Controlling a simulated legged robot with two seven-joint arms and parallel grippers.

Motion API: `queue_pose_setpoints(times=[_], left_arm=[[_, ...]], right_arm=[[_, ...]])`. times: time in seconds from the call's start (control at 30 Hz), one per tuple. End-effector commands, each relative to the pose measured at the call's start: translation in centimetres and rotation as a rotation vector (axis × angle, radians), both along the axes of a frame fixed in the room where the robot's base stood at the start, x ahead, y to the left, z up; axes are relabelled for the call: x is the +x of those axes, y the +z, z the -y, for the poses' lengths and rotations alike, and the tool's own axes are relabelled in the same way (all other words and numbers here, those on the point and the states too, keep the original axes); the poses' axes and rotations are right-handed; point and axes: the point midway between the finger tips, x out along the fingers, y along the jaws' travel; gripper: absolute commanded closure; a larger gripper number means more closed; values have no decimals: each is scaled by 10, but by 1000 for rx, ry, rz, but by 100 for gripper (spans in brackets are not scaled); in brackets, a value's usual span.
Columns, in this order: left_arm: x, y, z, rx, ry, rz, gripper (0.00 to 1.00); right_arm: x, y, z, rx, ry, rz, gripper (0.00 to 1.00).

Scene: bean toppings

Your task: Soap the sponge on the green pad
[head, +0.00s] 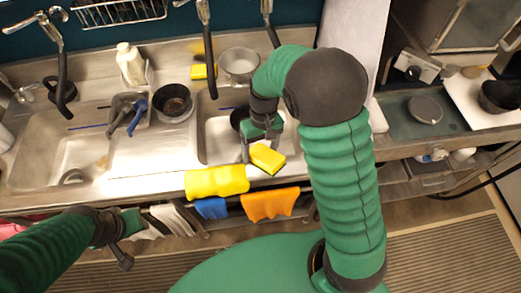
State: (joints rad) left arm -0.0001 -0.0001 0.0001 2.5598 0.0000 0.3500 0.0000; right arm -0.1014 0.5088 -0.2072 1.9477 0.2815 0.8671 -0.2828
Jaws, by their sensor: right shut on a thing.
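A yellow sponge (267,158) is held at the front edge of the right sink basin. My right gripper (258,150) reaches down over the basin and is shut on this sponge, which is tilted. No green side or pad on it can be made out. A white bottle (130,65), possibly soap, stands upright at the back of the counter, left of the gripper. My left gripper (127,245) is low at the left, in front of the counter and away from the sponge; its jaw opening is unclear.
Another yellow block (203,71) lies at the back beside a metal pot (239,64). A dark pot (174,102) stands between the basins. A yellow cloth (216,181) lies on the counter's front edge; blue (211,208) and orange (268,204) cloths hang below. Faucets overhang the sinks.

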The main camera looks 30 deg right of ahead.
Motion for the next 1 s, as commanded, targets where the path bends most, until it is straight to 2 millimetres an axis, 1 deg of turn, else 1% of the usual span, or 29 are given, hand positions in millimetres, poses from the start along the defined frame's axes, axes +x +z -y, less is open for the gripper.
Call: queue_pose_setpoints(times=[0.3,0.43,0.53,0.67,0.8,0.9,1.0], left_arm=[[0,0,0,0,1,0,64],[0,10,0,0,0,0,64],[0,18,0,0,1,0,64],[0,35,0,0,0,0,64],[0,55,0,0,0,0,64],[0,66,0,0,0,0,64],[0,74,0,0,0,0,64]], right_arm=[[1,0,3,1,-4,1,91],[13,5,17,-13,-58,16,91],[25,8,32,-28,-114,33,91],[46,15,64,-56,-224,64,92],[70,22,112,-92,-374,105,92],[83,24,143,-114,-469,133,92],[91,26,169,-131,-548,157,92]])
